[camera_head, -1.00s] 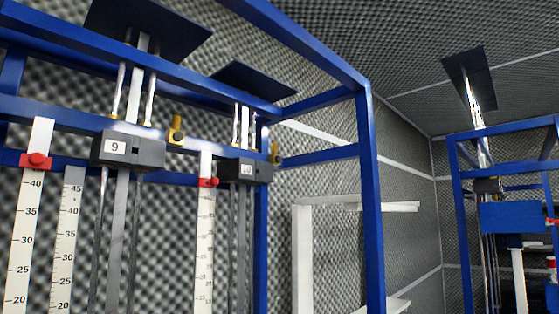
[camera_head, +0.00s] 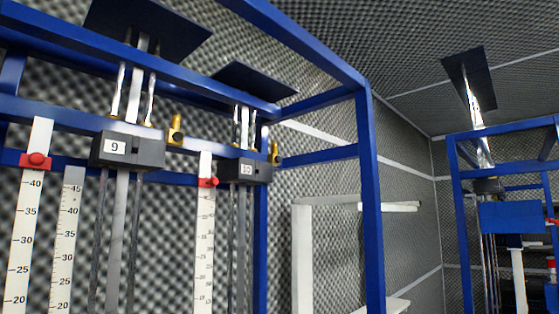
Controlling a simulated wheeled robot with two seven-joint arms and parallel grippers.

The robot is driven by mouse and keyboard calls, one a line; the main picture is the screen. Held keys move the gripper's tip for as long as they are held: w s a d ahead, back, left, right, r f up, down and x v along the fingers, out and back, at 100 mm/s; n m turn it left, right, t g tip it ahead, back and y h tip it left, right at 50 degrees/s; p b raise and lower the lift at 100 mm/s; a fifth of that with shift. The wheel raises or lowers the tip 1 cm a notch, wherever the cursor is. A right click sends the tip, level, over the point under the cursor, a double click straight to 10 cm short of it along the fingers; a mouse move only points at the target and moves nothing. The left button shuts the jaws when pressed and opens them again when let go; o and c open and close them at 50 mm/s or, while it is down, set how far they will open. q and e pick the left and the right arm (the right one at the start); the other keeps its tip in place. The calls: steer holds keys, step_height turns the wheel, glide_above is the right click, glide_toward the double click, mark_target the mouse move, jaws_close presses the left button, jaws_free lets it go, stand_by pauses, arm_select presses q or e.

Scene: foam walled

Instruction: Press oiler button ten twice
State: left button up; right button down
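A dark grey block labelled 10 (camera_head: 247,170) hangs on vertical rods on the blue frame, left of centre. A brass fitting (camera_head: 275,154), which may be its oiler, stands at the block's right end. A similar block labelled 9 (camera_head: 128,150) hangs further left, with a larger brass fitting (camera_head: 175,131) at its right end. No separate button can be made out on either fitting. Neither of my grippers shows in the head view.
A blue frame post (camera_head: 370,200) stands right of the blocks. White rulers with red clamps (camera_head: 208,183) hang beside the rods. A second blue frame (camera_head: 462,215) stands at the far right. White shelf pieces (camera_head: 302,255) show between the frames, before grey foam walls.

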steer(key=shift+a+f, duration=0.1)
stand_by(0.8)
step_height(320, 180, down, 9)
steer(key=b, duration=0.9)
